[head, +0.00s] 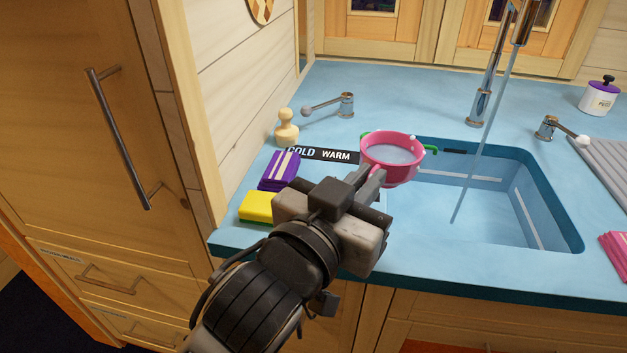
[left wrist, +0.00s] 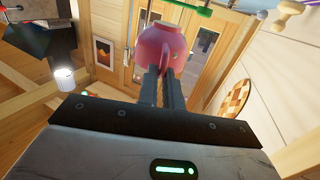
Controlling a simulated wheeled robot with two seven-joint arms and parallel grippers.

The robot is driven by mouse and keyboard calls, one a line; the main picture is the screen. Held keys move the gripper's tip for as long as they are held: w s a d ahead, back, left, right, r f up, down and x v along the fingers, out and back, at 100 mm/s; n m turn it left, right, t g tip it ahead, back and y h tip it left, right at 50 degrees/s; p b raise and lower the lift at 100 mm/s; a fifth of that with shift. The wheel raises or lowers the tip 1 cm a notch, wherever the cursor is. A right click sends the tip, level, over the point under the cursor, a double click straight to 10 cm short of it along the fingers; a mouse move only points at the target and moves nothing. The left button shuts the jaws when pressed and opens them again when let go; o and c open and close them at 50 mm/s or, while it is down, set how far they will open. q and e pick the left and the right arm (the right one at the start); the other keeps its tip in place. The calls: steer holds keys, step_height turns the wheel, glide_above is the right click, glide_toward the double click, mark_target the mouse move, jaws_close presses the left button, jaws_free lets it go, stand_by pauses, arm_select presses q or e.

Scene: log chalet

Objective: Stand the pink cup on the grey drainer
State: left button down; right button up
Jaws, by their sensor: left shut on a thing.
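The pink cup (head: 407,174) is at the left end of the sink, with its opening up and a pale grey-blue inside. My left gripper (head: 373,182) is shut on the near side of the cup. In the left wrist view, both fingers (left wrist: 161,88) meet the pink cup (left wrist: 162,48). The head view does not show clearly whether the cup's base touches anything. The grey drainer (head: 606,158) is a ribbed board on the counter right of the sink, cut off by the picture edge. My right gripper is not in view.
Water runs from the tall tap (head: 480,105) into the blue sink (head: 500,210). Green pieces (head: 433,150) show beside the cup. A purple packet (head: 279,170), a yellow sponge (head: 257,207) and a wooden stamp-like object (head: 287,127) stand left. A white jar (head: 599,98) is behind the drainer.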

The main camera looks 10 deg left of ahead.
arm_select(q)
steer(key=w+a+f, duration=0.2)
steer(key=a, duration=0.1)
steer(key=w+a+f, duration=0.6)
steer(key=shift+f, duration=0.1)
steer(key=shift+a+f, duration=0.15)
steer(key=shift+f, duration=0.05)
steer(key=f, duration=0.2)
steer(key=f+b, duration=0.1)
steer(key=shift+w+a+f, duration=0.15)
steer(key=shift+w+a, duration=0.2)
steer(key=shift+f, duration=0.3)
steer(key=shift+f, duration=0.1)
steer(key=c, duration=2)
jaws_free()
steer(key=shift+f, duration=0.15)
steer(key=o, duration=0.4)
steer(key=shift+o, duration=0.2)
